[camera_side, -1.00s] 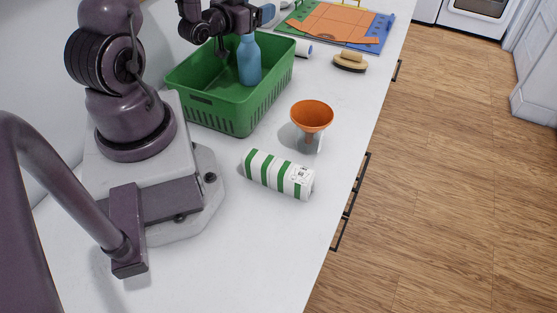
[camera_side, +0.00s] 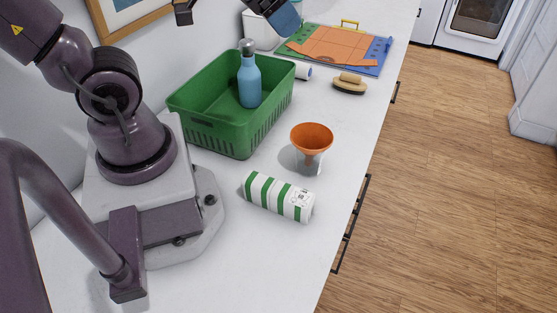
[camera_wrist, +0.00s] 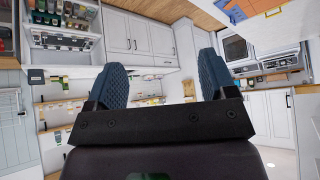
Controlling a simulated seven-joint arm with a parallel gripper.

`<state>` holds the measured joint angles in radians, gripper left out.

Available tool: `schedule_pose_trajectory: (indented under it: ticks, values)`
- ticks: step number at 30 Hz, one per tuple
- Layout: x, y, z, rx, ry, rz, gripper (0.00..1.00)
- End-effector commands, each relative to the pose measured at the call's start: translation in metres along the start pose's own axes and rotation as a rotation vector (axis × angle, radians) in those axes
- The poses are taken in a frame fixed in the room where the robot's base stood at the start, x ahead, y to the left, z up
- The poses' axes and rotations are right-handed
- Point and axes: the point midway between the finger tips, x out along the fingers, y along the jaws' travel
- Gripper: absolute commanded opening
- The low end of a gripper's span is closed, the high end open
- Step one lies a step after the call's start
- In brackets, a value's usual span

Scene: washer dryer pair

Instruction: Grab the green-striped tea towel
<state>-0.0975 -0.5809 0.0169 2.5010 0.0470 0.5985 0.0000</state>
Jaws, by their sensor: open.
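The green-striped tea towel (camera_side: 278,196) is a white roll with green bands and a small printed label near its right end. It lies on its side on the white counter, in front of the orange funnel, with nothing touching it. My gripper (camera_wrist: 161,82) is open and empty in the wrist view, its two blue pads wide apart. In the side view only part of it shows at the top edge, a blue pad (camera_side: 286,18) high above the counter, far up and behind the towel. The towel is not visible in the wrist view.
A green basket (camera_side: 228,138) holding a blue bottle (camera_side: 249,82) stands behind the towel. The orange funnel (camera_side: 312,136) and a brush (camera_side: 350,84) are near the counter's right edge. Counter in front of the towel is clear.

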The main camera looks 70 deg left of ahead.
Motion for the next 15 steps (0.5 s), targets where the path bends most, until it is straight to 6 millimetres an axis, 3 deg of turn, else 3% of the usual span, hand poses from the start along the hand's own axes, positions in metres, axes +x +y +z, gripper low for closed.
schedule_pose_trajectory:
  ticks: [11, 15]
  values:
    - [-0.042, 0.028, 0.037, 0.065, -0.126, 0.083, 0.78]
    - [-0.029, 0.032, 0.042, 0.083, -0.197, 0.084, 0.78]
